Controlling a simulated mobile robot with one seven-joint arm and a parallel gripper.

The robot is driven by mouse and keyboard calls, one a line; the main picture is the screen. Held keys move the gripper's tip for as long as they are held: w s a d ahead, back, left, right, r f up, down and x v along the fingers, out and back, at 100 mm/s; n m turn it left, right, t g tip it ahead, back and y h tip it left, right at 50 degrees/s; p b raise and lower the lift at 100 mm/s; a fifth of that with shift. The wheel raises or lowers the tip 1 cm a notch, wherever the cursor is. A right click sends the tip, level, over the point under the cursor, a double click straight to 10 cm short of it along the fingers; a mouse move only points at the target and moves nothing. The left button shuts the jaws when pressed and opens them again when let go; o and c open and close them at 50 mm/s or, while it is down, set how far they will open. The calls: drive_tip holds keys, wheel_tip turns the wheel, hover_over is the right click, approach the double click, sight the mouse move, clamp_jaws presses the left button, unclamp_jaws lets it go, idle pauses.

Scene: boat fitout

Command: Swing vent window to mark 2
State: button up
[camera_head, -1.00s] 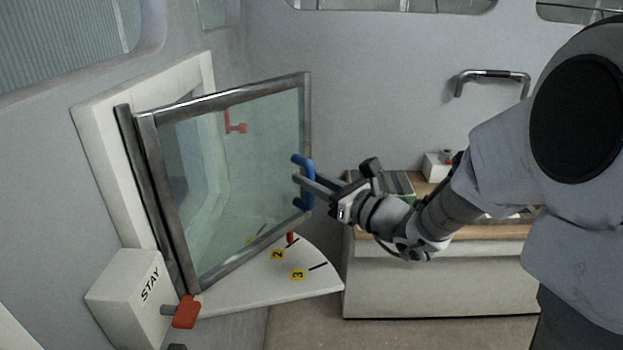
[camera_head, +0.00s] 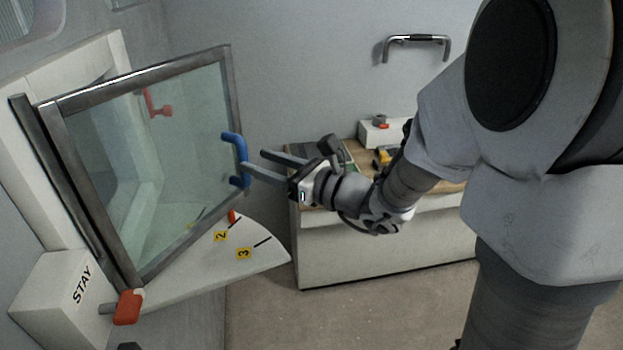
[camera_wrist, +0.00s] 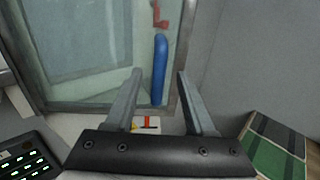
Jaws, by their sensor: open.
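The vent window (camera_head: 150,150) is a glass pane in a metal frame, swung open from the white wall surround. Its red pointer (camera_head: 232,216) is at the line by the yellow "2" label (camera_head: 221,236) on the white marked plate (camera_head: 190,262). The blue handle (camera_head: 240,165) is on the frame's free edge. My gripper (camera_head: 254,160) is open just to the right of the handle. In the wrist view the handle (camera_wrist: 160,70) shows between the open fingers (camera_wrist: 159,75), seemingly beyond their tips; contact is hard to tell.
A white box marked STAY (camera_head: 62,290) with a red lever (camera_head: 128,307) is below the hinge side. A yellow "3" label (camera_head: 243,253) is further along the plate. A bench (camera_head: 390,250) with small items stands behind my gripper. A grab rail (camera_head: 416,40) is on the wall.

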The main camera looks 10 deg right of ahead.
drive_tip(key=v, duration=1.2)
drive_tip(key=shift+s, duration=0.25)
drive_tip(key=shift+d, duration=0.1)
drive_tip(key=s+a+f+n+g+h, duration=0.35)
drive_tip(key=s+a+n+g, duration=0.6)
drive_tip(key=s+n, duration=0.4)
drive_tip(key=d+r+n+t+h+p, duration=0.1)
drive_tip(key=d+n+t+h, duration=0.2)
drive_tip(key=d+n+h, duration=0.6)
drive_tip(key=d+n, duration=0.3)
drive_tip(key=n, duration=0.1)
drive_tip(key=shift+s+d+r+h, duration=0.2)
drive_tip(key=shift+s+r+h, duration=0.1)
drive_tip(key=shift+r+h, duration=0.1)
